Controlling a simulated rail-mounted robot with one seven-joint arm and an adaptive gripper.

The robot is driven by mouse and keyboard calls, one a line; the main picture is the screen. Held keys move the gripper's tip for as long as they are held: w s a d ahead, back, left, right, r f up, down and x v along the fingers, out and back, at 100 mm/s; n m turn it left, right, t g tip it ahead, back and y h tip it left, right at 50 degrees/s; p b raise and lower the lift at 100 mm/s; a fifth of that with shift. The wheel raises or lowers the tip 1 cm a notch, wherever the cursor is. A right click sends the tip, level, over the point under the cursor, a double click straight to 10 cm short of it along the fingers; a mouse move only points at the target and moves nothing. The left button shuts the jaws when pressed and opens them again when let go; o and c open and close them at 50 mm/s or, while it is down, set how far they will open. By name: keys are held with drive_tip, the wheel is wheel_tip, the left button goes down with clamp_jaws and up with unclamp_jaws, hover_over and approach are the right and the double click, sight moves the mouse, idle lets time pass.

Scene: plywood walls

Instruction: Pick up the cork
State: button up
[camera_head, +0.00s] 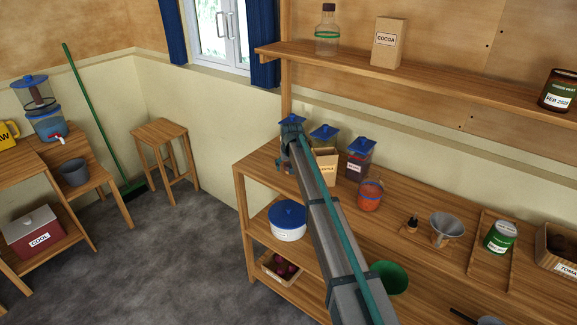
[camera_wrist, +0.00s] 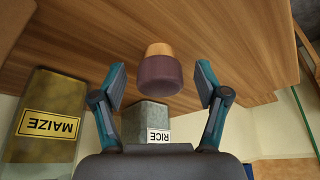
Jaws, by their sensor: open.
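In the wrist view, a short rounded piece with a tan end and a wider purple-brown end, apparently the cork (camera_wrist: 161,72), shows against the wooden tabletop (camera_wrist: 235,45). It lies between the two teal fingers of my open gripper (camera_wrist: 161,82). Gaps show on both sides, so neither finger appears to touch it. In the head view, my gripper (camera_head: 291,130) is at the left back of the long workbench (camera_head: 405,225), near blue-lidded jars. I cannot make out the cork there; my arm covers part of that area.
In the wrist view, a RICE jar (camera_wrist: 152,124) stands close beyond the cork, and a MAIZE container (camera_wrist: 45,118) is at left. In the head view, blue-lidded jars (camera_head: 360,157) crowd the bench's back left. A red jar (camera_head: 369,195) and metal funnel (camera_head: 446,228) stand farther right.

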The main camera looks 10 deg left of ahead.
drive_tip(key=shift+f, duration=0.2)
drive_tip(key=c, duration=1)
drive_tip(key=shift+r, duration=0.1)
